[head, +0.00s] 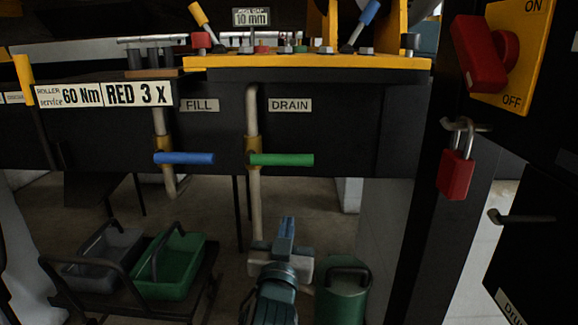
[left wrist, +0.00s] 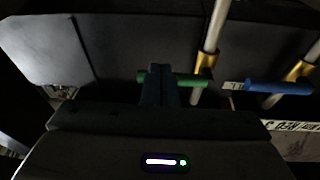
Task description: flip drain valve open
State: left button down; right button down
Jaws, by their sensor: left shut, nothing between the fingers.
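The drain valve's green handle (head: 285,160) lies level, crosswise to its upright pipe (head: 255,205), under the DRAIN label (head: 290,105). Its brass body (head: 252,150) is at the handle's left end. My left gripper (head: 287,226) is shut and empty, below the green handle in the head view and apart from it there. In the left wrist view the shut fingers (left wrist: 159,75) overlap the green handle (left wrist: 190,80) and hide part of it; I cannot tell the gap in depth. My right gripper is not in view.
The fill valve's blue handle (head: 185,158) lies level to the left. A cart with a grey basket (head: 105,270) and a green basket (head: 185,285) stands lower left. A green canister (head: 343,295) stands lower right. A red padlock (head: 456,175) hangs at right.

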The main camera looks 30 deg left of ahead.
aim_at(289, 159)
pick_arm(q)
notch_tip(289, 159, up, 10)
jog(key=n+t+y, duration=0.1)
jog(key=t+y, duration=0.1)
jog(key=y, duration=0.1)
jog(key=shift+s+d+n+y, duration=0.3)
jog(key=shift+s+n, duration=0.1)
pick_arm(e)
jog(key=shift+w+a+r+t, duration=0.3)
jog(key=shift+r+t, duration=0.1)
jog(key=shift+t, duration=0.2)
pick_arm(q)
jog(key=shift+r, duration=0.15)
jog(key=w+a, duration=0.1)
jog(key=w, duration=0.1)
jog(key=w+a, duration=0.2)
jog(key=w, duration=0.1)
jog(key=w+a+r, duration=0.1)
jog(key=w+a, duration=0.1)
jog(key=w, duration=0.1)
jog(key=shift+w, duration=0.1)
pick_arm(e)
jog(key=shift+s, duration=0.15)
